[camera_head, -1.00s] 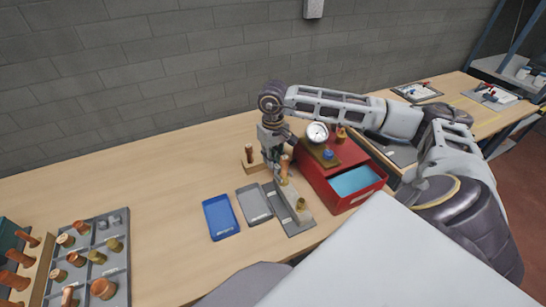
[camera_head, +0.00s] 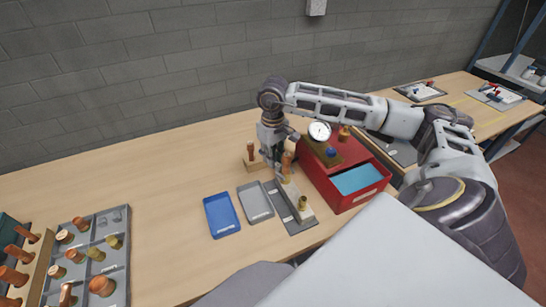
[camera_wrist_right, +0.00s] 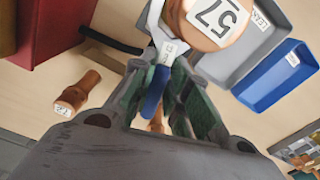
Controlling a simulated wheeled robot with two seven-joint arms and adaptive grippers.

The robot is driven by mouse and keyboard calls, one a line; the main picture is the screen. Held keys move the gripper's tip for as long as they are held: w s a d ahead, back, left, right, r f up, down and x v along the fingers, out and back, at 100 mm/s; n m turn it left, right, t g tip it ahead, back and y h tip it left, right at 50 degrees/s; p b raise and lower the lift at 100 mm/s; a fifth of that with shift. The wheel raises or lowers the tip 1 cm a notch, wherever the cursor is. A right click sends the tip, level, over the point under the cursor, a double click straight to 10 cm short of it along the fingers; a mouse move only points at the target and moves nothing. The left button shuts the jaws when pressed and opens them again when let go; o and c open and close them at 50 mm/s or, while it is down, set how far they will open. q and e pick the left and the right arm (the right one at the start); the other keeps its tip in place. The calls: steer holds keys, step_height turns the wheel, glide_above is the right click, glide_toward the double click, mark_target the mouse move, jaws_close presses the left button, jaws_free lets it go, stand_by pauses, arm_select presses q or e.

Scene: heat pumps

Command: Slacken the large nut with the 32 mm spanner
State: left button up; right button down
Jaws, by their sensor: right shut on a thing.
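My right gripper (camera_head: 275,162) is over the grey fixture plate (camera_head: 300,227) in the head view. In the right wrist view its green-padded fingers (camera_wrist_right: 162,98) are shut on a spanner with a blue handle (camera_wrist_right: 155,88) and a small white tag. I cannot tell whether the jaw is around a nut. A copper piece (camera_head: 286,163) stands by the gripper, and a brass fitting (camera_head: 302,203) stands at the fixture's near end. The large nut cannot be made out. My left gripper is not in view.
A red box (camera_head: 345,204) with a blue tray stands right of the fixture, with a gauge (camera_head: 319,132) above it. A grey tray (camera_head: 255,204) and a blue tray (camera_head: 221,216) lie to the left. A board of fittings (camera_head: 125,262) is far left. The table between is clear.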

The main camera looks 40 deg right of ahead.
steer(key=shift+s+a+n+b, duration=0.1)
steer(key=shift+a+n+b, duration=0.65)
steer(key=shift+n+b, duration=0.5)
stand_by(0.7)
steer(key=shift+a+n, duration=0.15)
steer(key=shift+n, duration=0.2)
stand_by(0.4)
steer(key=shift+s+a+n+b, duration=0.15)
steer(key=shift+n+b, duration=0.15)
steer(key=shift+b, duration=0.2)
steer(key=shift+a, duration=0.1)
steer(key=shift+a+n, duration=0.1)
steer(key=shift+n, duration=0.2)
steer(key=shift+s+a+n+b, duration=0.25)
steer(key=shift+n+b, duration=0.35)
steer(key=shift+b, duration=0.15)
steer(key=shift+s+a+r+n+b, duration=0.1)
steer(key=shift+s+a+n+b, duration=0.3)
steer(key=shift+n+b, duration=0.3)
stand_by(0.5)
